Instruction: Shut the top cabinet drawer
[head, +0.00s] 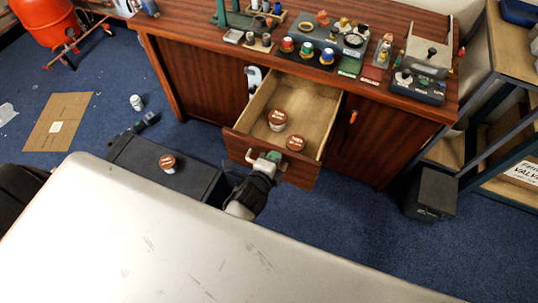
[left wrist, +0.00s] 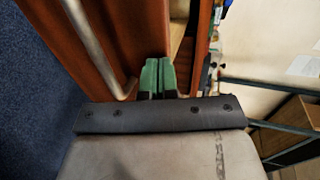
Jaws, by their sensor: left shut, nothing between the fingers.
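The top cabinet drawer (head: 235,146) stands pulled out from the wooden cabinet (head: 200,75), its inside exposed. Two brown-lidded tubs, one further back (head: 277,120) and one near the front (head: 295,144), sit in it. My left gripper (head: 273,156) is at the drawer's front panel, beside the metal handle (head: 251,158). In the left wrist view, its green fingertips (left wrist: 158,72) are together and empty, close to the reddish drawer front (left wrist: 134,35). The handle (left wrist: 92,40) runs to their left, not between them. I cannot tell whether the fingertips touch the panel. My right gripper is out of view.
A black box (head: 150,180) with a brown-lidded tub (head: 168,163) on it stands left of the drawer. Another black box (head: 430,193) is on the floor at right. The cabinet top (head: 190,22) carries jars and tools. A pale surface (head: 180,240) fills the foreground.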

